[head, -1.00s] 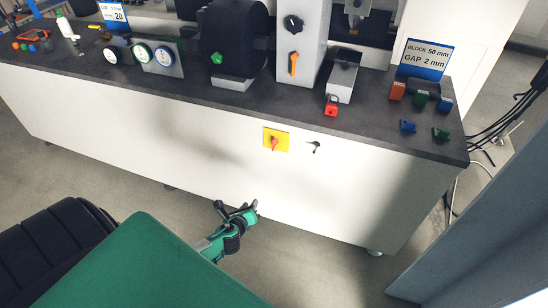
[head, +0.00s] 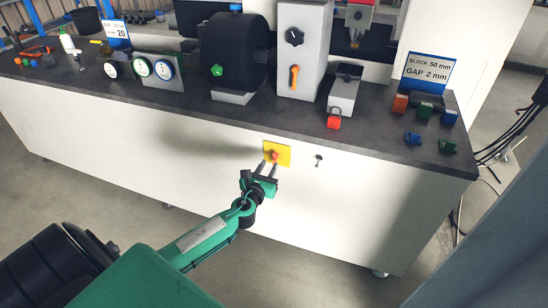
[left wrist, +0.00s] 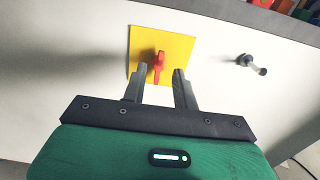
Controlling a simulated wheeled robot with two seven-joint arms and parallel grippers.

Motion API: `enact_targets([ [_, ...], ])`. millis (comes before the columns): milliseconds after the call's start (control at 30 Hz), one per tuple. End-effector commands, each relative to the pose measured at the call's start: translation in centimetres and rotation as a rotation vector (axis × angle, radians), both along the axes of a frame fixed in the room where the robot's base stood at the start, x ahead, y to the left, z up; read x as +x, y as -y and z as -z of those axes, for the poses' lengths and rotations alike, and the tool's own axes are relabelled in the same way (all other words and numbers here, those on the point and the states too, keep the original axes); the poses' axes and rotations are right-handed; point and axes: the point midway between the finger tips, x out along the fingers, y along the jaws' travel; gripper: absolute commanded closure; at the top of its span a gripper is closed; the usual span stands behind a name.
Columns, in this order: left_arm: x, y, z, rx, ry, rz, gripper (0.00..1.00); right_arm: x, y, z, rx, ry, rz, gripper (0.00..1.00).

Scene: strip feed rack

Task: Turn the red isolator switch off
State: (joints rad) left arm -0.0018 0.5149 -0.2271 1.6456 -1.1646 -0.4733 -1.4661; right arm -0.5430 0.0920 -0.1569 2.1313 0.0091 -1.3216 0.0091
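The red isolator switch (head: 274,156) sits on a yellow square plate (head: 284,148) on the white front panel of the bench. In the left wrist view the red handle (left wrist: 158,66) stands roughly upright on the yellow plate (left wrist: 178,43). My left gripper (head: 267,167) is open, with its fingers pointing at the plate. In the left wrist view its two fingertips (left wrist: 160,70) lie to either side of the handle's lower end, with gaps on both sides. I cannot tell whether they reach its depth. My right gripper is not in view.
A small dark key-like knob (head: 319,159) sticks out of the panel right of the plate; it also shows in the left wrist view (left wrist: 250,63). The floor in front is clear.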

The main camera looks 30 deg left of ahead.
Motion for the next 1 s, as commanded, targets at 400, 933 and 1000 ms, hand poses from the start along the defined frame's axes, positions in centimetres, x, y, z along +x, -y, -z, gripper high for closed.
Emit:
enact_targets([
  [400, 5.3, -1.2, 0.0, -0.001, 0.0, 0.0, 0.71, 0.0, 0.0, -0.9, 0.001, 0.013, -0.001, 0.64],
  [933, 5.8, -1.4, 0.1, -0.001, -0.001, 0.0, 0.96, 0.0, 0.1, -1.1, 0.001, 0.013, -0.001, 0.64],
  [1000, 5.8, -1.4, 0.1, -0.001, -0.001, 0.0, 1.0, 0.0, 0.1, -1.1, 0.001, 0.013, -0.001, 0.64],
])
